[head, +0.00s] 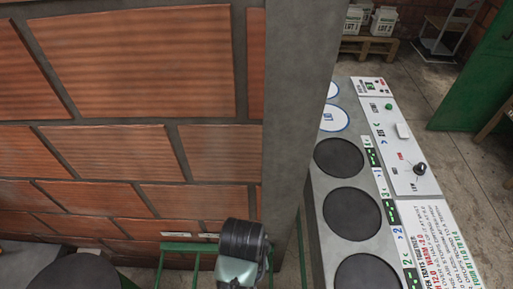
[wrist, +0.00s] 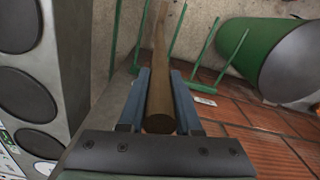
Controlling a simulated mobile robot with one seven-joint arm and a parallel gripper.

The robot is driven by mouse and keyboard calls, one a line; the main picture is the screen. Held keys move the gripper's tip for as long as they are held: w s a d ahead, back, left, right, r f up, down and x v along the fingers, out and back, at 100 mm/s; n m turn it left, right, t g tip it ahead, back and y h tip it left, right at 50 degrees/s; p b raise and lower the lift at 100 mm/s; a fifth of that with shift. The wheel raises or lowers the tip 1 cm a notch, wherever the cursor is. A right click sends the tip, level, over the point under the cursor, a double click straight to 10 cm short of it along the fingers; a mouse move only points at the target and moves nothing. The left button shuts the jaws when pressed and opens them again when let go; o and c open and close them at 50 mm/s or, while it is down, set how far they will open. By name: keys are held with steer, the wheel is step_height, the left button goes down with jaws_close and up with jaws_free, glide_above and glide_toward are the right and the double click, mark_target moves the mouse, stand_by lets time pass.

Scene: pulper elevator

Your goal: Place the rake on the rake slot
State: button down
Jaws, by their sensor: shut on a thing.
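In the wrist view, my gripper (wrist: 160,82) has its two blue-grey fingers shut on the brown wooden handle of the rake (wrist: 160,105). The handle's round end faces the camera and the shaft runs away between the fingers. The rake's head is not visible. Thin green metal bars of a rack (wrist: 206,45) stand beyond the fingers, by the brick wall; this may be the rake slot. The rack also shows low in the head view (head: 188,248), partly behind my arm. I cannot tell whether the handle touches the rack.
A brick wall with a grey corner post (head: 295,110) fills the left of the head view. A grey control bench (head: 318,190) with round black plates stands right of it. A green cylinder (wrist: 250,50) is at the wrist view's upper right. Open floor (head: 455,165) lies beyond the bench.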

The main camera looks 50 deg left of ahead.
step_height(320, 180, down, 10)
steer(key=shift+w+a, duration=0.2)
steer(key=shift+w, duration=0.1)
stand_by(0.3)
steer(key=c, duration=0.6)
jaws_free()
steer(key=shift+s+d, duration=0.1)
step_height(320, 180, up, 12)
steer(key=shift+r, duration=0.1)
